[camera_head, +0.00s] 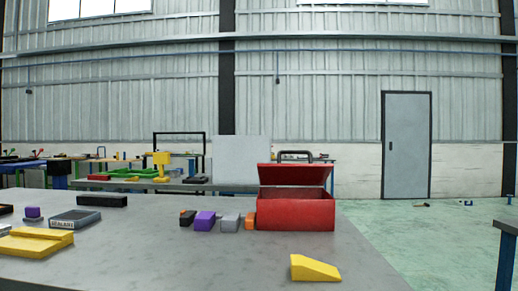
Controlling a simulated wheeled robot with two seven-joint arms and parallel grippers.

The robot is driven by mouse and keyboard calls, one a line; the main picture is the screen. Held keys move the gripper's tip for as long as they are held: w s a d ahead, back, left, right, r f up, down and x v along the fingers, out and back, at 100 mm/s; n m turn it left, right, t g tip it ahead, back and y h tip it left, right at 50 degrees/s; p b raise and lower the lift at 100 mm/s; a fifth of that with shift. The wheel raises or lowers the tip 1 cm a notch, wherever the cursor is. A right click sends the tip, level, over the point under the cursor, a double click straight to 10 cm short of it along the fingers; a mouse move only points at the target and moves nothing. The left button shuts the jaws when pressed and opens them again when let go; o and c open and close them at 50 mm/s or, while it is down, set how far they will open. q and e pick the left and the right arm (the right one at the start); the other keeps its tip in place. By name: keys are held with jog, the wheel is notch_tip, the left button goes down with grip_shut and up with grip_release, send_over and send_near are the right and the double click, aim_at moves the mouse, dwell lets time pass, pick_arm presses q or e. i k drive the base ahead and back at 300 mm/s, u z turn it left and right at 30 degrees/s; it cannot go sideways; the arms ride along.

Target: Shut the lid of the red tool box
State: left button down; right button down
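The red tool box (295,214) stands on the grey table, right of the middle of the head view. Its lid (293,174) is partly raised and tilted, with a dark gap between lid and body. A dark handle (295,155) shows above the lid. What is inside the box is hidden. Neither of my grippers is in view.
An orange block (250,222), a grey block (230,222) and a purple block (205,221) stand in a row left of the box. A yellow wedge (314,268) lies in front. A grey tray (75,220) and a yellow block (35,242) lie left. The table's middle is clear.

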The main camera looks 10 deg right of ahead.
aim_at(310, 174)
jog(key=u, duration=1.3)
jog(key=k, duration=1)
jog(key=z, duration=0.95)
jog(key=i, duration=0.5)
